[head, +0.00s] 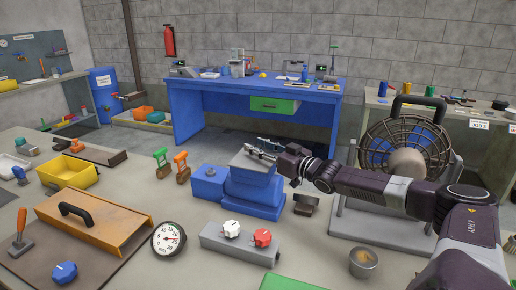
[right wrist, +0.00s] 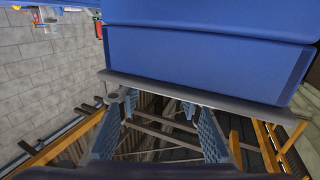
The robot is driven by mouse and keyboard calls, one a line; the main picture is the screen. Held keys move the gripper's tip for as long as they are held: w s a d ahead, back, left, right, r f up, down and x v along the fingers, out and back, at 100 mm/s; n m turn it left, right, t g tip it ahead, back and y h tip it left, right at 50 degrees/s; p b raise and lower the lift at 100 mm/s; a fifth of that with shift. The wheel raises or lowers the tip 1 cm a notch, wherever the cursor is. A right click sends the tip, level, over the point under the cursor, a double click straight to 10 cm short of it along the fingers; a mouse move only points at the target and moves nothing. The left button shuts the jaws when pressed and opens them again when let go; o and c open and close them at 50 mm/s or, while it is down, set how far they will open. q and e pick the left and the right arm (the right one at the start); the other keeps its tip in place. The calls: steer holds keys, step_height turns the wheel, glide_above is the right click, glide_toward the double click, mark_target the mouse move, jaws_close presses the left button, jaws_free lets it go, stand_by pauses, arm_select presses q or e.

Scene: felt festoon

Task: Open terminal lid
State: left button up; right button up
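The terminal is a blue stepped box (head: 253,192) in the middle of the bench in the head view, with a grey lid (head: 247,163) on top. My right gripper (head: 259,149) reaches in from the right and is at the far upper edge of the lid. In the right wrist view the blue housing (right wrist: 205,50) fills the top, and the grey lid edge (right wrist: 200,96) crosses below it. The two blue-padded fingers of the right gripper (right wrist: 160,108) stand apart, tips close to that edge; I cannot tell whether they touch it. My left gripper is not in view.
A caged fan (head: 408,150) stands right of the terminal, near my right arm. A grey block with white and red knobs (head: 240,246) and a dial gauge (head: 168,239) lie in front. A wooden box with a black handle (head: 95,220) is left. A metal cup (head: 363,263) is front right.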

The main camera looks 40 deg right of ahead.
steer(key=shift+c, duration=0.4)
jaws_close()
